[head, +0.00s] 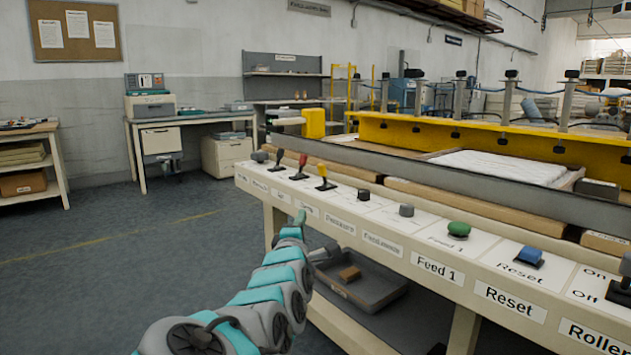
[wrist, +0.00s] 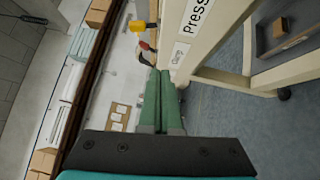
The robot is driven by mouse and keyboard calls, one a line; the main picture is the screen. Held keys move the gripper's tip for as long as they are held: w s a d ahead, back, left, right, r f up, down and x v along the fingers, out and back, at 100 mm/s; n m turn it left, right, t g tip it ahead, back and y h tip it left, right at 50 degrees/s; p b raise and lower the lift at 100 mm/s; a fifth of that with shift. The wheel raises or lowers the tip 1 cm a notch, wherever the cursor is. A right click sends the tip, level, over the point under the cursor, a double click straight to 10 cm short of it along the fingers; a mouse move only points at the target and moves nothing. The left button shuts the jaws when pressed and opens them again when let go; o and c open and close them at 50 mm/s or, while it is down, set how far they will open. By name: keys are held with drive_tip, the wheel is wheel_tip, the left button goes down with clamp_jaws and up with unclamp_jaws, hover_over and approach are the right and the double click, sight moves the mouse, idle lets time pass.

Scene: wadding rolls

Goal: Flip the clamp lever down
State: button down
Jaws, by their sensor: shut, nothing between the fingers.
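The control panel (head: 365,205) carries a row of levers and knobs. The red-handled lever (head: 301,164) stands up at a tilt, between a dark lever (head: 279,158) and a yellow-handled lever (head: 323,173). In the wrist view, the red handle (wrist: 146,46) lies level with a small label (wrist: 180,55) that seems to read Clamp. The yellow handle (wrist: 139,26) is beside the Press label. My gripper (head: 301,215) is shut and empty at the panel's front edge, below the levers. Its green fingers (wrist: 161,72) point toward the red lever, apparently apart from it. My fingers hide part of a label.
Grey, green and blue controls (head: 458,229) continue right along the panel. A grey tray (head: 372,292) sits on the shelf below. A yellow guard beam (head: 470,135) runs behind the panel. The floor (head: 130,270) at left is clear.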

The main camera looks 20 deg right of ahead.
drive_tip(key=r+n, duration=0.1)
drive_tip(key=r+n+t, duration=0.1)
drive_tip(key=shift+w+a+r+t, duration=0.15)
drive_tip(key=shift+w+r+t, duration=0.15)
drive_tip(key=shift+w+r, duration=0.05)
drive_tip(key=shift+w, duration=0.15)
drive_tip(key=p, duration=0.1)
approach(318, 169)
drive_tip(key=w+a, duration=0.1)
drive_tip(key=w, duration=0.3)
drive_tip(key=shift+w+d+r, duration=0.2)
drive_tip(key=shift+w+d, duration=0.1)
drive_tip(key=shift+d, duration=0.25)
drive_tip(key=shift+w+d+r, duration=0.15)
drive_tip(key=shift+w+d, duration=0.1)
drive_tip(key=shift+d, duration=0.3)
drive_tip(key=shift+w+d+r, duration=0.2)
drive_tip(key=shift+w+d, duration=0.1)
drive_tip(key=shift+d, duration=0.25)
drive_tip(key=shift+r+p, duration=0.1)
drive_tip(key=shift+p, duration=0.2)
drive_tip(key=shift+d+r, duration=0.15)
drive_tip(key=shift+m+p, duration=0.3)
drive_tip(key=shift+m, duration=0.1)
